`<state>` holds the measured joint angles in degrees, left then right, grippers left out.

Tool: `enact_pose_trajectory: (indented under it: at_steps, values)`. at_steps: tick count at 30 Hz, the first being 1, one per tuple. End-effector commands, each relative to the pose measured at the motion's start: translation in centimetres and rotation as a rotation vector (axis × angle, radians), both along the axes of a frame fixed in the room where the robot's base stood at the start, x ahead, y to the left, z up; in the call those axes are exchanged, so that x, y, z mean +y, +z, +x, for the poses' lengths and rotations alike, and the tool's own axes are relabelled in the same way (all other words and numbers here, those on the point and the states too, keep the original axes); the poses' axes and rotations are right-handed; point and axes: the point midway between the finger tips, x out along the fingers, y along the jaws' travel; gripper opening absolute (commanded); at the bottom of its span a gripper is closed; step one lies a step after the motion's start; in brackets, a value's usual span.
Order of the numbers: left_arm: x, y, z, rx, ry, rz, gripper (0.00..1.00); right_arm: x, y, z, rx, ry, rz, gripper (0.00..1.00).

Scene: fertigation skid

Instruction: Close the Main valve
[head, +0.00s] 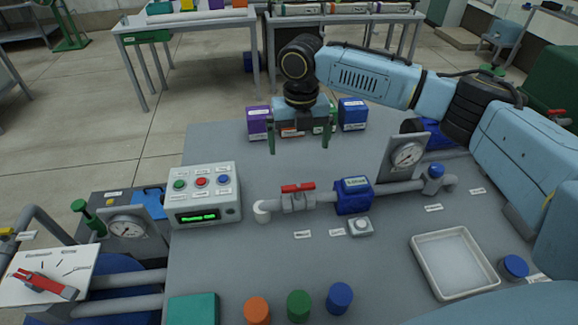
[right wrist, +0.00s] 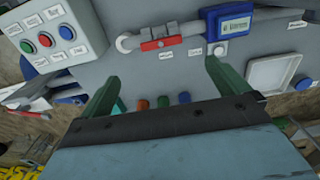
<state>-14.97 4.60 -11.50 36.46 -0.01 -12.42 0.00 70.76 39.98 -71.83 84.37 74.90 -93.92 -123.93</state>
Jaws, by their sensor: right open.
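A valve with a red lever (head: 298,187) sits on the grey pipe at the middle of the panel. Its lever lies along the pipe. The red lever also shows in the right wrist view (right wrist: 160,44). My right gripper (head: 299,146) is open and empty, with green fingers pointing down, beyond the valve and above the far part of the panel. In the right wrist view its fingers (right wrist: 161,72) are spread apart. A larger red lever (head: 45,285) lies on a white marked plate at the lower left. The small labels are too blurred to tell which names Main. My left gripper is not in view.
A control box (head: 205,195) with buttons stands left of the valve. A blue meter (head: 353,195) and a pressure gauge (head: 407,156) stand to its right. Purple (head: 258,123) and blue (head: 353,113) boxes flank my right gripper. A white tray (head: 421,250) lies at the right.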

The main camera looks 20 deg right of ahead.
Motion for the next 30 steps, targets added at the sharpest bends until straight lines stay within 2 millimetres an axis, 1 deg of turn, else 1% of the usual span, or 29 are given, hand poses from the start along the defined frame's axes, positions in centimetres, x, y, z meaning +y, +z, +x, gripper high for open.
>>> enact_pose_trajectory:
  at_steps: [2, 5, 6, 9, 11, 15, 18, 21, 24, 30]
  values:
    - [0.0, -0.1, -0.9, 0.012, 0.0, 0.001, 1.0, 0.0, -0.6, 0.0, 0.002, 0.0, 0.0, 1.0]
    - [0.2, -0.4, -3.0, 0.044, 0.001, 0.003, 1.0, 0.0, -2.0, -0.1, 0.004, 0.0, -0.002, 1.0]
    - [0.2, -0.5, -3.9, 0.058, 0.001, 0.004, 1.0, 0.0, -2.8, -0.1, 0.003, 0.0, -0.001, 1.0]
    - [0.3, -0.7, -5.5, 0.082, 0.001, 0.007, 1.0, 0.0, -4.9, -0.1, 0.004, 0.001, -0.002, 1.0]
    - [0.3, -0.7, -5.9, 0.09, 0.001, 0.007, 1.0, 0.0, -6.3, -0.1, 0.004, 0.0, -0.001, 1.0]
    - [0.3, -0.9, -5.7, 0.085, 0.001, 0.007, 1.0, 0.0, -9.2, -0.1, 0.003, -0.001, -0.001, 1.0]
    - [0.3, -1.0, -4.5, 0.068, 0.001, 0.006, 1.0, 0.0, -10.8, -0.1, 0.001, -0.001, -0.002, 1.0]
    - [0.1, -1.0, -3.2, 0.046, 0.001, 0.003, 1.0, 0.0, -12.1, -0.1, 0.001, 0.0, -0.002, 1.0]
    - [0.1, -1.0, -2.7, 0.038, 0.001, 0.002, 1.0, 0.0, -12.9, -0.1, 0.0, 0.0, 0.0, 1.0]
    - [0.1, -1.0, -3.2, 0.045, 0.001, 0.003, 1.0, 0.0, -13.3, -0.1, 0.0, 0.0, -0.001, 1.0]
